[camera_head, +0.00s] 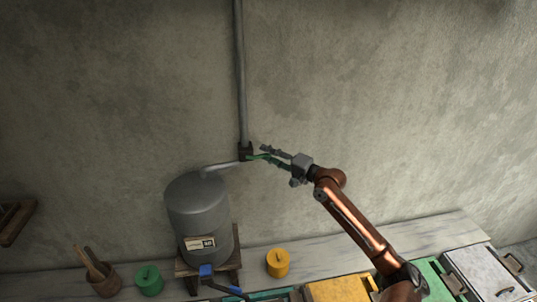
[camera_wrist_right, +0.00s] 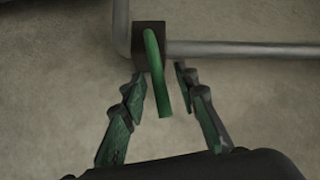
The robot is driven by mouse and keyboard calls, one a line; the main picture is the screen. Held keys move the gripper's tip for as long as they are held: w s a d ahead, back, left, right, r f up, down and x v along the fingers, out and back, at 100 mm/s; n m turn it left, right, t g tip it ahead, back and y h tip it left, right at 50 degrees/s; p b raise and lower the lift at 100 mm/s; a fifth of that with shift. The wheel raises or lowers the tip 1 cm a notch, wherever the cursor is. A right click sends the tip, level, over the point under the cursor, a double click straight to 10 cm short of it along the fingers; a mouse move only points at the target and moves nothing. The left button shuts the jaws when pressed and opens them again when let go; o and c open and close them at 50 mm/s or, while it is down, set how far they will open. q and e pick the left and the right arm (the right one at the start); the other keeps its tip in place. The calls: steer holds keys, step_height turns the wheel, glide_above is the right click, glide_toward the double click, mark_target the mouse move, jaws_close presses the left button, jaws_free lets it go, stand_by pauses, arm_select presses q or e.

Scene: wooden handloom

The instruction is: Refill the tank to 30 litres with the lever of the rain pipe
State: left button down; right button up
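The grey tank (camera_head: 200,208) stands on a small wooden stand in the head view, with a label on its front. The rain pipe (camera_head: 240,75) runs down the wall to a dark valve block (camera_head: 245,151), and a side pipe leads from it to the tank top. The green lever (camera_head: 258,156) sticks out from the block; in the right wrist view the lever (camera_wrist_right: 157,75) hangs between my fingers. My right gripper (camera_wrist_right: 157,88) is open around the lever, with a gap on both sides. My left gripper is out of view. The label's reading is too small to tell.
A blue tap (camera_head: 206,271) is low on the tank's front. A yellow lidded pot (camera_head: 278,263), a green lidded pot (camera_head: 149,280) and a brown pot with wooden tools (camera_head: 105,282) stand on the shelf (camera_head: 325,258). Coloured bins line the lower right. The wall beside the pipe is clear.

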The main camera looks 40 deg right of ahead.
steer(key=shift+c, duration=0.6)
jaws_close()
